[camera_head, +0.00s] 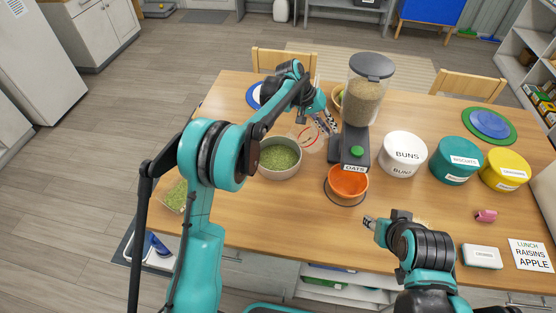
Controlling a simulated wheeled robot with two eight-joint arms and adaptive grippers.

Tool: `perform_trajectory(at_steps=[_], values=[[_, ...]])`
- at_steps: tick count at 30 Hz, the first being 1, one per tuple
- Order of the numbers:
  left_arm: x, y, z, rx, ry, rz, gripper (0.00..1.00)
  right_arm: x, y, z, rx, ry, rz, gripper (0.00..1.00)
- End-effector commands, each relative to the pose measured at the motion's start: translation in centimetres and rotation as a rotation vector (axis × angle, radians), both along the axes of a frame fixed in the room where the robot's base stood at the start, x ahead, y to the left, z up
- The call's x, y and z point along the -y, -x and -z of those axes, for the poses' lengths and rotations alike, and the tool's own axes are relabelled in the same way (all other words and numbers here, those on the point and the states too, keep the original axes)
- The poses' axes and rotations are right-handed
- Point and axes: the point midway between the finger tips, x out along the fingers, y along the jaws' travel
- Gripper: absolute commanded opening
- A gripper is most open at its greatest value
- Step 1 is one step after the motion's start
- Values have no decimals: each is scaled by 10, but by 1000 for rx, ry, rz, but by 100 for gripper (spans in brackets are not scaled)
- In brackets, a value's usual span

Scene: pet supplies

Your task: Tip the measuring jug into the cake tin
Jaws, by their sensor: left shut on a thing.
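The measuring jug (311,144) is clear with red markings and stands out faintly against the table. My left gripper (326,126) is shut on it, just right of and behind the cake tin. The jug looks tilted, with its lower-left part close to the tin's rim; whether they touch I cannot tell. The cake tin (279,174) is round and pale, with green granular stuff inside. My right gripper (370,222) is low over the table's front edge, away from both; its finger opening is unclear.
An oats dispenser (364,95) stands right of the jug, with an orange bowl (348,182) at its foot. Right of it are a white buns tub (404,155), a teal tub (455,162) and a yellow tub (503,169). A clear green-filled container (174,197) sits at the left edge.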

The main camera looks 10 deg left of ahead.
Motion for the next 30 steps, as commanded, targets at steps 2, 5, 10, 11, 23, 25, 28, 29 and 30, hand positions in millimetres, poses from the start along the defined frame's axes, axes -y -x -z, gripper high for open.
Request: perform_trajectory(at_steps=[2,5,10,11,23,25,28,29,30], values=[[1,0,-3,-4,-20,3,0,0,0,-5,0,0,0,40],[3,1,-12,-14,-94,5,0,0,0,-18,0,0,0,40],[4,0,-25,-40,-278,6,0,0,0,-41,0,0,0,40],[3,0,-27,-45,-312,5,0,0,0,-45,0,0,0,40],[0,0,-41,-92,-641,1,0,0,0,-71,0,0,0,40],[0,0,-40,-92,-641,0,0,0,0,-70,0,0,0,40],[0,0,-40,-92,-640,0,0,0,0,-70,0,0,0,40],[0,0,-40,-92,-639,0,0,0,0,-70,0,0,0,40],[0,0,-40,-92,-639,0,0,0,0,-70,0,0,0,40]])
